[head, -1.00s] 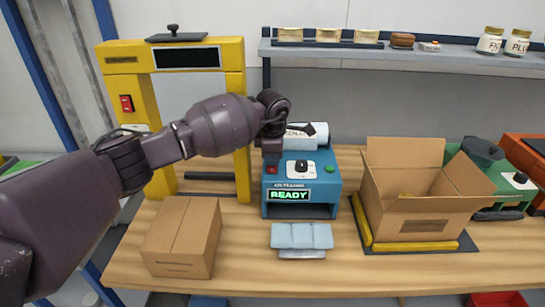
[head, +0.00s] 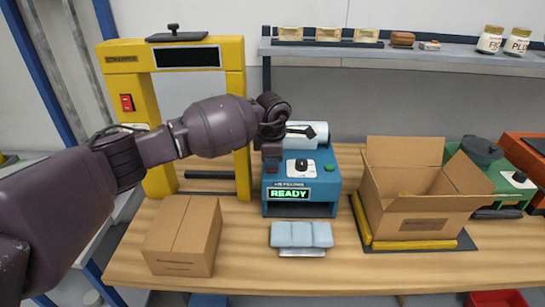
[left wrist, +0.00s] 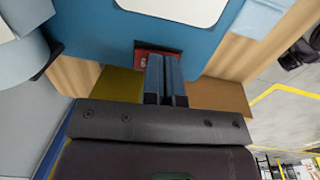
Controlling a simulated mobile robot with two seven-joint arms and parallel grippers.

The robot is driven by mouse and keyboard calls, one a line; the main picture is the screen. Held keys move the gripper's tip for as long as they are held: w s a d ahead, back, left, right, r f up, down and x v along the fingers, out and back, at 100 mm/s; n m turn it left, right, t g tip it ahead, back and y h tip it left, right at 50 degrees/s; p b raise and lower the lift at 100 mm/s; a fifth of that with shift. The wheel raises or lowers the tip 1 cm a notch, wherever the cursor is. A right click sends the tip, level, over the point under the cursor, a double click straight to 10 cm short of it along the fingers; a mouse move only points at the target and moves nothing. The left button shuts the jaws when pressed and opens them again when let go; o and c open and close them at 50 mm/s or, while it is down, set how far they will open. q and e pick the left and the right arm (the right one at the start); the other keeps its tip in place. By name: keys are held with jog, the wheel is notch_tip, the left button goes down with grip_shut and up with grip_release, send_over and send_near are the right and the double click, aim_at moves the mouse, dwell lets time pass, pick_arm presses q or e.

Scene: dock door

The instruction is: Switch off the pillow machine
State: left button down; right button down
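The pillow machine (head: 300,209) is a blue box on the table with a white film roll (head: 300,133) behind it. Its front display (head: 289,194) shows READY in lit green. Its top has a dark knob on a white plate (head: 301,165) and a green button (head: 328,168). My left gripper (head: 272,160) is over the machine's left top corner, fingers pointing down. In the left wrist view its fingers (left wrist: 166,75) are together and empty, at the red switch (left wrist: 158,56), which they partly hide. I cannot tell whether they touch it. My right gripper is not in view.
A strip of air pillows (head: 301,235) lies in front of the machine. A closed carton (head: 183,238) sits front left, an open carton (head: 420,205) to the right. A yellow strapping frame (head: 243,140) stands behind my left arm. A shelf (head: 400,50) runs along the wall.

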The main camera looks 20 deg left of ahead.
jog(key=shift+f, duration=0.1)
